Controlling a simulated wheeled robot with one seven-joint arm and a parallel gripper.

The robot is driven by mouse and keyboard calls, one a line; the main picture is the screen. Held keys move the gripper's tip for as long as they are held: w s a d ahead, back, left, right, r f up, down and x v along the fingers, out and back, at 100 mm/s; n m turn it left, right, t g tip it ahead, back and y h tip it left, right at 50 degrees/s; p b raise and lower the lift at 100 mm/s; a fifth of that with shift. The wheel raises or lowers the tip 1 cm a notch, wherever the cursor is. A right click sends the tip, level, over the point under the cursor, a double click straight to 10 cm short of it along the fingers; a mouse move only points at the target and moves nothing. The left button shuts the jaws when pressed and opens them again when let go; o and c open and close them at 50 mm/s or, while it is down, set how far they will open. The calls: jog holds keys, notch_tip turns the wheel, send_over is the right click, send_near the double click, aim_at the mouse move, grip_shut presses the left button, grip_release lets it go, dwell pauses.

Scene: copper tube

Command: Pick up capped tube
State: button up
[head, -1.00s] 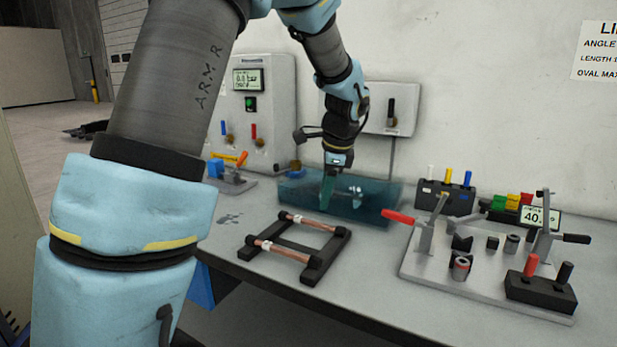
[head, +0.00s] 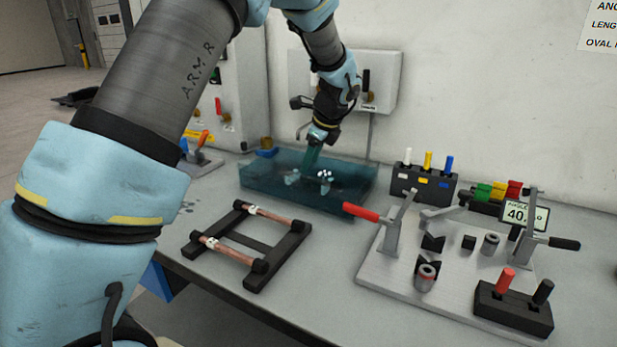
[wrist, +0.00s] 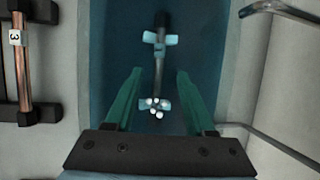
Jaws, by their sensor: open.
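A thin grey tube (wrist: 159,75) with a black cap at its far end lies in the teal, see-through tank (head: 262,188). Pale blue winged pieces sit at two places along the tube, and bright white spots show at its near end. In the wrist view the tube runs lengthwise between my fingers. My gripper (wrist: 157,72) is open, with one teal finger on each side of the tube and nothing held. In the head view my gripper (head: 308,168) points down over the tank. I cannot tell how far the fingertips are above the tube.
A black rack (head: 285,254) with two copper tubes stands in front of the tank; one tube (wrist: 22,65) shows left in the wrist view. A clamp fixture plate (head: 385,268) with a red-handled lever is at right. A black block (head: 424,184) with coloured pegs stands behind it.

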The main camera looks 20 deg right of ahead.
aim_at(306, 176)
jog(key=shift+p+x, duration=0.75)
jog(key=shift+x, duration=1.55)
jog(key=shift+s+f, duration=0.1)
jog(key=shift+s, duration=0.1)
grip_shut()
